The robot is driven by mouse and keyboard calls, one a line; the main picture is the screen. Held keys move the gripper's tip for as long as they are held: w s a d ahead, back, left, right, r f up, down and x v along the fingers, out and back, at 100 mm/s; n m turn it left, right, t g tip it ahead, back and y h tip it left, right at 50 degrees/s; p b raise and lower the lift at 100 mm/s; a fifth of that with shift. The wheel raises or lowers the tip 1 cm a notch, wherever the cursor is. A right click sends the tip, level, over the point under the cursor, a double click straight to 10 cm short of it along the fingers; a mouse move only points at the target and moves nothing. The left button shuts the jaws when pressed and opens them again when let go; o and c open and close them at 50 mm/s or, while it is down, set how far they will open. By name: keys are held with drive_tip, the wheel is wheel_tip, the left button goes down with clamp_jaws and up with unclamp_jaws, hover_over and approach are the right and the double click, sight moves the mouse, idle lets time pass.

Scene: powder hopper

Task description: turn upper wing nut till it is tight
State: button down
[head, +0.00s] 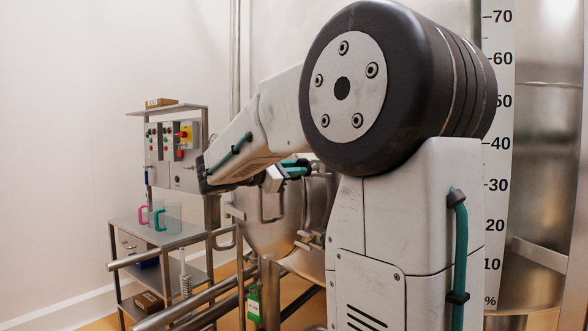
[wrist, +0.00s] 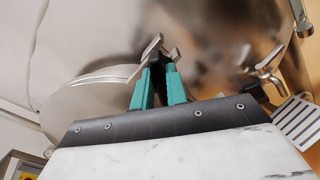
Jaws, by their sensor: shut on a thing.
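The upper wing nut (wrist: 151,46) is bare metal and shows in the wrist view at the tips of my gripper (wrist: 157,64). The dark fingertips are shut on it, and its wings stick out past them. The tips hide its middle, and I cannot tell how tight it sits. In the head view my gripper's teal fingers (head: 294,168) are at the hopper (head: 283,228), partly behind my arm. The nut cannot be made out there.
A second metal winged fitting (wrist: 268,62) is to the right in the wrist view. A steel trolley (head: 152,228) with a pink-handled and a teal-handled jug stands at the left, below a control panel (head: 170,155). Pipes run low in front of the hopper.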

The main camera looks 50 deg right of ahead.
drive_tip(key=m, duration=1)
drive_tip(key=shift+s+f, duration=0.1)
drive_tip(key=shift+f, duration=0.15)
drive_tip(key=shift+m, duration=0.4)
drive_tip(key=c, duration=1.4)
unclamp_jaws()
drive_tip(key=v, duration=0.8)
